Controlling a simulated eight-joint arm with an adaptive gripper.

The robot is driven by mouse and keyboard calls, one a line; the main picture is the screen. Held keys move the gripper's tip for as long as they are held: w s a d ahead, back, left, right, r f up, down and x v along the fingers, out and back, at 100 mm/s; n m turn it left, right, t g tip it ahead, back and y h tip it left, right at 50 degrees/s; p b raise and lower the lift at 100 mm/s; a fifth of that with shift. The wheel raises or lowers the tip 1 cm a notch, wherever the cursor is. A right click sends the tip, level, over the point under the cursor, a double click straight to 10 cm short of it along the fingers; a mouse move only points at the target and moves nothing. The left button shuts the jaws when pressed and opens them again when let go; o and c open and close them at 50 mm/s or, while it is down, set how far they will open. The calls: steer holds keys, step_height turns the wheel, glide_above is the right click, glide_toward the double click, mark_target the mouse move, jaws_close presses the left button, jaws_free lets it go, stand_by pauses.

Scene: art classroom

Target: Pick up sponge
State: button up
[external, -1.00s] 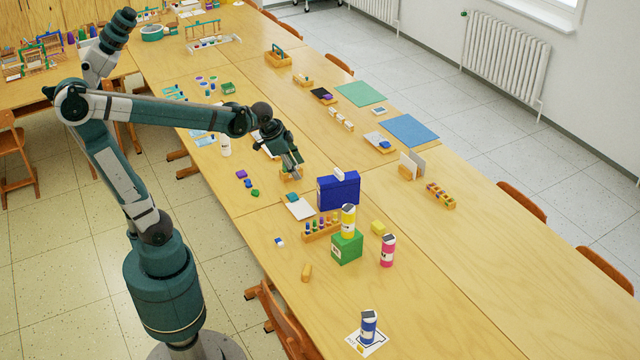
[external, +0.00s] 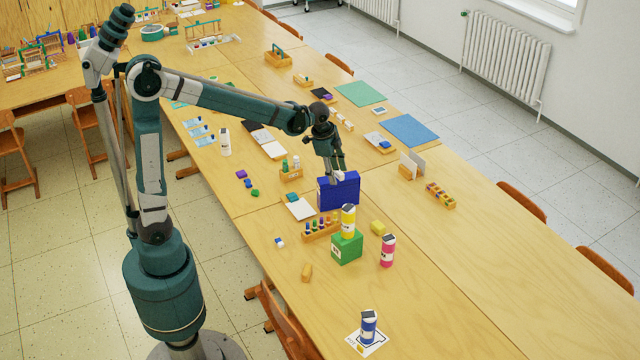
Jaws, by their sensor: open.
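No object is plainly recognisable as the sponge at this size. A small white block (external: 339,176) lies on top of the upright dark blue box (external: 345,193); it could be the sponge, but I cannot tell. A small yellow block (external: 378,228) on the table to the right of the green box is another possible one. My gripper (external: 335,178) points down at the top of the blue box, with its open fingers at the white block. The fingers partly hide the block, and I cannot tell whether they touch it.
A yellow bottle (external: 348,221) stands on the green box (external: 346,248), in front of the blue box. A pink bottle (external: 388,251) and a rack of small bottles (external: 321,229) are close by.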

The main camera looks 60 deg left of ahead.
steer(key=w+d+f+m+g, duration=0.2)
steer(key=w+d+f+m, duration=0.2)
steer(key=w+f, duration=0.65)
steer(key=m+g, duration=0.1)
steer(key=m, duration=0.2)
glide_above(379, 225)
step_height(379, 225, down, 11)
steer(key=shift+s+a+p, duration=0.1)
steer(key=shift+a+p, duration=0.05)
steer(key=shift+p, duration=0.2)
steer(key=shift+f, duration=0.5)
steer(key=shift+f, duration=0.1)
steer(key=shift+f, duration=1.2)
steer(key=shift+f, duration=0.1)
steer(key=shift+d+f+b, duration=0.2)
steer(key=shift+f+b, duration=0.65)
steer(key=shift+f, duration=1.65)
